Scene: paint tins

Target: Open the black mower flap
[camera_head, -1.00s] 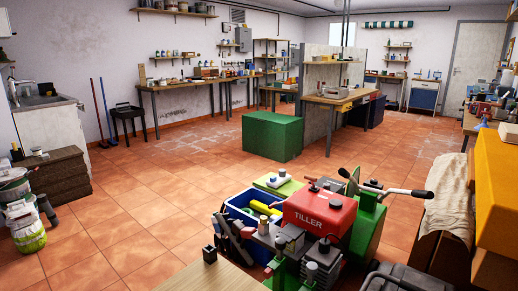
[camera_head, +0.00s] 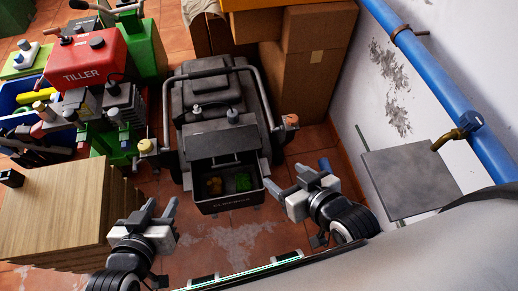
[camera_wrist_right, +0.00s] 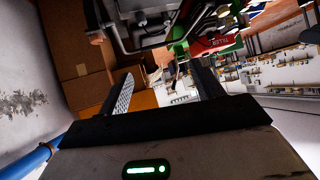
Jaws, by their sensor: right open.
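The black mower (camera_head: 207,95) stands in the middle of the head view. A flat dark flap (camera_head: 222,142) sits above an open box at its near end. The box (camera_head: 232,206) shows yellow and green matter inside, so the flap appears at least partly raised; its exact angle is unclear. My left gripper (camera_head: 158,212) is open and empty, to the left of the box and nearer me. My right gripper (camera_head: 286,180) is open and empty, just right of the box. In the right wrist view its fingers (camera_wrist_right: 165,92) are apart with nothing between them.
A wooden block (camera_head: 60,215) stands left of my left gripper. The red tiller (camera_head: 88,60) is beyond it. Cardboard boxes (camera_head: 310,60) stand behind the mower. A blue pipe (camera_head: 440,80) and a grey panel (camera_head: 410,178) are on the right wall side.

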